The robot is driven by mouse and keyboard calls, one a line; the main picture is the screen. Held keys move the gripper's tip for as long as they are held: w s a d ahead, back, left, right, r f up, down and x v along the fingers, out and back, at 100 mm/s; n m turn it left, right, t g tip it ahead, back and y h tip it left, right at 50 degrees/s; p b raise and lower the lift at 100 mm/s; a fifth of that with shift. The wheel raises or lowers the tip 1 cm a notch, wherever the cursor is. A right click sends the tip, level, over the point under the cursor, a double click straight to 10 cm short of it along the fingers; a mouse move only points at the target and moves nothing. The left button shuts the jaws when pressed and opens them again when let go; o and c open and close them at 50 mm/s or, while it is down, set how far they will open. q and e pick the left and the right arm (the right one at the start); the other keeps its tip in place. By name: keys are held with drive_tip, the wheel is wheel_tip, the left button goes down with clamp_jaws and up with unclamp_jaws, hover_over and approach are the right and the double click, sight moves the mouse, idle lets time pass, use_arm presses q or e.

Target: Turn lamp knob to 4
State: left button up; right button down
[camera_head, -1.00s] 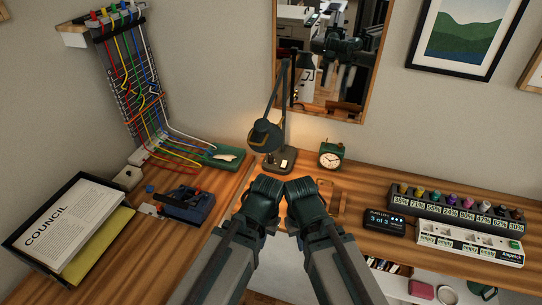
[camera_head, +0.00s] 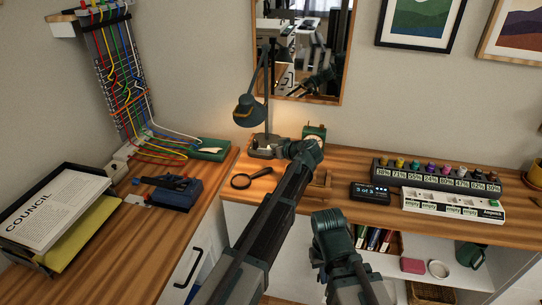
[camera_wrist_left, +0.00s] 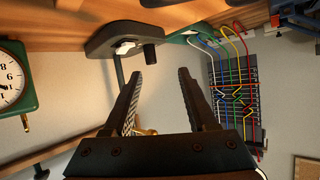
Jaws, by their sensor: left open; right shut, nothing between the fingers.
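The dark desk lamp (camera_head: 249,112) stands at the back corner of the desk, lit and throwing a warm glow on the wall. Its base (camera_head: 262,150) is left of my left gripper (camera_head: 304,150). In the left wrist view the lamp base (camera_wrist_left: 112,38) appears upside down, with a white label and a dark knob (camera_wrist_left: 151,54) beyond the fingertips. The label's numbers are too small to read. My left gripper (camera_wrist_left: 162,85) is open and empty, apart from the knob. My right gripper (camera_head: 332,225) is shut and empty, in front of the desk's edge.
A green clock (camera_head: 315,131) stands behind my left gripper, partly hidden. A magnifying glass (camera_head: 254,178) lies before the lamp. A cable board (camera_head: 122,85) and paper tray (camera_head: 50,215) are at left.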

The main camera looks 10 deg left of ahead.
sight(256, 142)
use_arm(q)
drive_tip(key=shift+n+t, duration=0.3)
drive_tip(key=b+x, duration=0.1)
drive_tip(key=x, duration=0.2)
drive_tip(key=w+b+x, duration=0.1)
drive_tip(key=b+x, duration=0.1)
drive_tip(key=x, duration=0.2)
drive_tip(key=d+b+x, duration=0.1)
drive_tip(key=x, duration=0.3)
drive_tip(key=shift+w+r, duration=0.25)
drive_tip(key=shift+r, duration=0.15)
drive_tip(key=shift+w+a+f+b, duration=0.15)
drive_tip(key=shift+w+a+b, duration=0.25)
drive_tip(key=shift+a, duration=0.1)
use_arm(e)
drive_tip(key=shift+s+d+f, duration=0.1)
drive_tip(key=shift+s+f, duration=0.05)
drive_tip(key=shift+f, duration=0.7)
drive_tip(key=shift+s+d+f, duration=0.1)
drive_tip(key=shift+d+f, duration=0.05)
drive_tip(key=shift+f, duration=0.75)
drive_tip(key=shift+s+d+f, duration=0.1)
drive_tip(key=shift+s+f, duration=0.05)
drive_tip(key=shift+f, duration=0.7)
use_arm(q)
clamp_jaws()
